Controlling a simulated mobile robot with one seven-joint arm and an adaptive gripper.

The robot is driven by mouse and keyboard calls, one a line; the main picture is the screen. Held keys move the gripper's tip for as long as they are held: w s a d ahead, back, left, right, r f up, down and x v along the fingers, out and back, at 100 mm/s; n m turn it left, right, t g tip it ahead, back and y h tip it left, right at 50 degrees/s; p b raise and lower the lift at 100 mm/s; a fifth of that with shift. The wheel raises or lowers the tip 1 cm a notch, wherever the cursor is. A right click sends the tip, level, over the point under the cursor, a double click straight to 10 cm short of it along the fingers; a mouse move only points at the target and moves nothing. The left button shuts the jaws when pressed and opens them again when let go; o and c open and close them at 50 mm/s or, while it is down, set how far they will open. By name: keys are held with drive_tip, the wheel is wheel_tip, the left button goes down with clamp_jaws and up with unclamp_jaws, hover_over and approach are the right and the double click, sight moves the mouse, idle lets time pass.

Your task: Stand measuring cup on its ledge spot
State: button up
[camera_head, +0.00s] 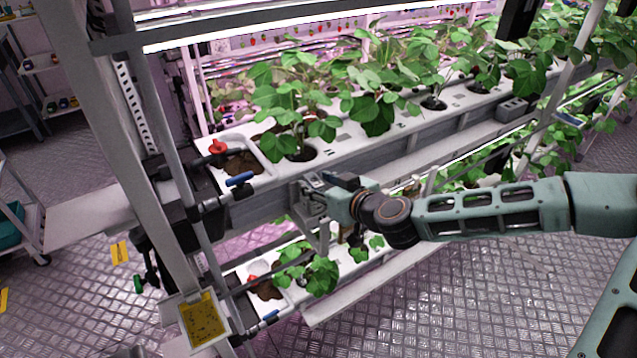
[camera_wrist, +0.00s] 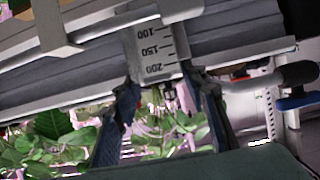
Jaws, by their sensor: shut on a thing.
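The measuring cup (camera_wrist: 160,52) is a grey, flat-sided piece with black marks 100, 150 and 200. In the wrist view it is between the two blue-grey fingers of my gripper (camera_wrist: 165,88), which is shut on it. The numbers read upside down there. In the head view my gripper (camera_head: 322,190) is at the front of the upper planting trough, near its left end. The cup is hard to make out there. A long pale ledge (camera_head: 470,148) runs along the trough's front. I cannot tell which spot on it is the cup's, or whether the cup touches it.
The upper trough (camera_head: 345,135) holds several leafy plants. A blue-handled valve (camera_head: 240,179) and pipe are close left of my gripper; the handle also shows in the wrist view (camera_wrist: 297,102). A lower trough with plants is below. A yellow sticky card (camera_head: 201,318) hangs at lower left.

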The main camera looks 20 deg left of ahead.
drive_tip(key=o, duration=1.2)
drive_tip(key=shift+f, duration=0.1)
drive_tip(key=shift+r, duration=0.2)
drive_tip(key=b+v, duration=0.3)
drive_tip(key=v, duration=0.9)
drive_tip(key=shift+f, duration=0.1)
